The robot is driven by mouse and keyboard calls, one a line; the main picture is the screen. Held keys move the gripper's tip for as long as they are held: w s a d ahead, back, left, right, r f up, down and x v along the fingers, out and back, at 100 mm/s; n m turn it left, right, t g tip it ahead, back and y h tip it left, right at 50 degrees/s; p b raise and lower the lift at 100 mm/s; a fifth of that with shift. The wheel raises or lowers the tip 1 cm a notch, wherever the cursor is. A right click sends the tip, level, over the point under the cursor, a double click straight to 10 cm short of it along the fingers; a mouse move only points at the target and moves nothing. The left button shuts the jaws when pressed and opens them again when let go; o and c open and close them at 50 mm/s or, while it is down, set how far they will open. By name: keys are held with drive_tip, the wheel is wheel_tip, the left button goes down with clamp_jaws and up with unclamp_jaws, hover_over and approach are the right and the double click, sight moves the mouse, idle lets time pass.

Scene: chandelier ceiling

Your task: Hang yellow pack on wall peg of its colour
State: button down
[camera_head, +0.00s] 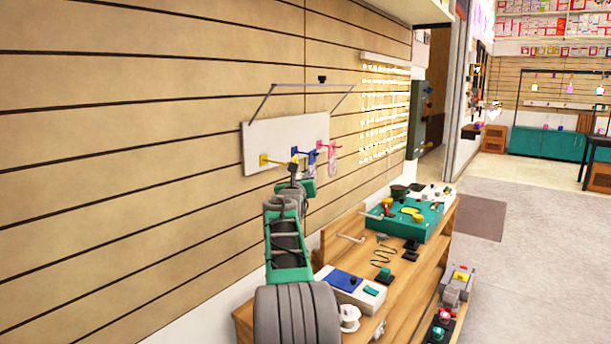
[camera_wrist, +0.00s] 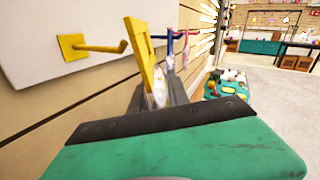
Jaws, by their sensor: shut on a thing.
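The yellow pack (camera_wrist: 140,48) stands upright in my gripper (camera_wrist: 160,97) in the wrist view. It has a yellow header with a slot, and a pale lower part between the fingers. My gripper is shut on it. The yellow peg (camera_wrist: 96,47) sticks out of the white board left of the pack, with a gap between them in the picture; the pack is not on the peg. In the head view the yellow peg (camera_head: 275,160) is leftmost on the white board (camera_head: 262,137). My gripper (camera_head: 298,178) is just right of and below it; the pack is hard to make out there.
A blue peg (camera_head: 303,153) and a pink-red peg (camera_head: 326,147) are right of the yellow one; a pink pack (camera_head: 333,165) hangs on the latter. A wooden bench (camera_head: 398,290) with tools and a green tray (camera_head: 428,226) stands below. Open floor lies right.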

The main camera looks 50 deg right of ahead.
drive_tip(key=shift+w+a+f+p, duration=0.1)
drive_tip(key=shift+w+f+p, duration=0.1)
drive_tip(key=shift+w+p, duration=0.6)
drive_tip(key=shift+w+a+f+p, duration=0.15)
drive_tip(key=shift+w+p, duration=0.25)
drive_tip(key=shift+w, duration=0.75)
drive_tip(key=shift+w+f+p, duration=0.2)
drive_tip(key=shift+w+p, duration=0.4)
drive_tip(key=shift+w, duration=0.35)
drive_tip(key=c, duration=1.2)
unclamp_jaws()
drive_tip(key=shift+o, duration=0.2)
drive_tip(key=shift+a, duration=0.1)
